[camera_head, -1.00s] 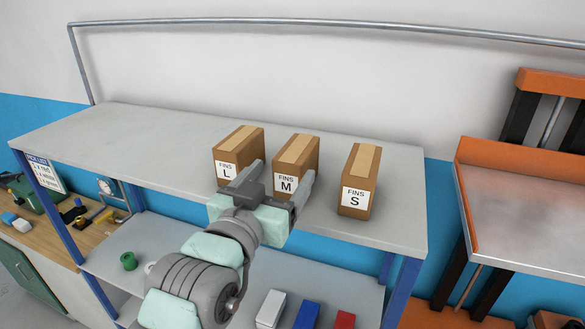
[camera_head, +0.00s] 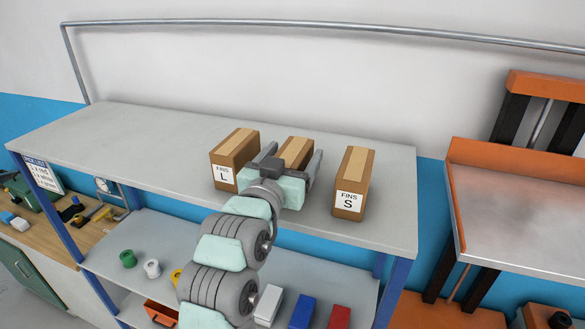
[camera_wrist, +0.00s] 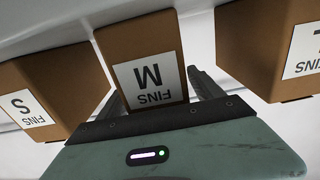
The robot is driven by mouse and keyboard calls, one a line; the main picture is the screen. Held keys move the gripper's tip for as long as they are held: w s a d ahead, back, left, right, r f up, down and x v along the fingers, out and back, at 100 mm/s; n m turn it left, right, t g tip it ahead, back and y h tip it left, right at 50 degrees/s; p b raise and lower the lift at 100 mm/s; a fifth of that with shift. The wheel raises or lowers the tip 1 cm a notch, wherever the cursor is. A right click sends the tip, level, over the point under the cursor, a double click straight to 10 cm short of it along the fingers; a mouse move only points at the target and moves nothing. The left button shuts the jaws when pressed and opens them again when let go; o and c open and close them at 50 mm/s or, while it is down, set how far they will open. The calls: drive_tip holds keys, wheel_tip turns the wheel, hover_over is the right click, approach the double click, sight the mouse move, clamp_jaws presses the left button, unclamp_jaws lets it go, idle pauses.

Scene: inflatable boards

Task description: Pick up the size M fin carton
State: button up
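The size M fin carton (camera_head: 295,152) is a brown box with a pale tape strip, standing on the upper shelf between the other two cartons. In the head view my gripper hides most of its front. In the wrist view the M carton (camera_wrist: 140,40) shows its label upside down. My gripper (camera_head: 292,158) is open, with one finger on each side of the carton's near part. In the wrist view the fingers of my gripper (camera_wrist: 157,88) flank the label, with a gap showing at the right finger. I cannot tell whether either finger touches.
The L carton (camera_head: 237,152) stands close on the left and the S carton (camera_head: 353,172) on the right, with a wider gap. The grey shelf (camera_head: 130,142) is clear at left. A rail (camera_head: 300,23) runs behind. An orange-edged bench (camera_head: 520,165) stands at right.

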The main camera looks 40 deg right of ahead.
clamp_jaws()
idle(0.7)
